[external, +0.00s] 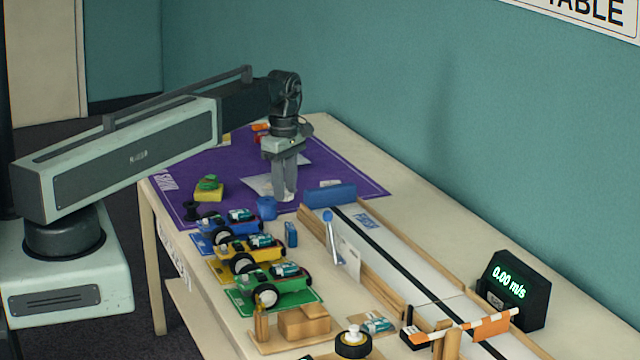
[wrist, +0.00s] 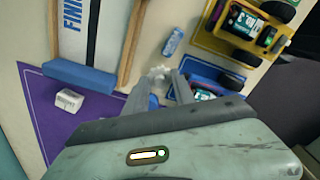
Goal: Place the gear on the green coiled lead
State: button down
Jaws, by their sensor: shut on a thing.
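My gripper (external: 284,194) points down over the right part of the purple mat, its fingers shut on the gear. In the wrist view the gear (wrist: 160,72) is a small whitish toothed piece at the fingertips. In the external view the fingers mostly hide it. The green coiled lead (external: 209,182) lies on top of a yellow block (external: 208,193) on the mat, to the left of my gripper. The lead does not show in the wrist view.
Blue, yellow and green toy cars (external: 262,250) stand in front of the mat. A blue stop block (external: 329,195) closes the end of the wooden-edged track at right. A black spool (external: 191,211) and a blue piece (external: 266,208) stand near the mat's front edge.

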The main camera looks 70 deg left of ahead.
jog(key=s+a+r+n+p, duration=0.2)
jog(key=s+a+n, duration=0.2)
jog(key=s+a, duration=1.45)
jog(key=b, duration=0.2)
send_over(208, 176)
jog(key=shift+s+d+f, duration=0.1)
jog(key=shift+d+f, duration=0.1)
jog(key=shift+f, duration=0.65)
notch_tip(208, 176, down, 4)
jog(key=b, duration=0.4)
jog(key=shift+r, duration=0.25)
jog(key=shift+f, duration=0.2)
jog(key=c, duration=1)
grip_release()
jog(key=shift+c, duration=0.2)
jog(key=shift+r, duration=0.1)
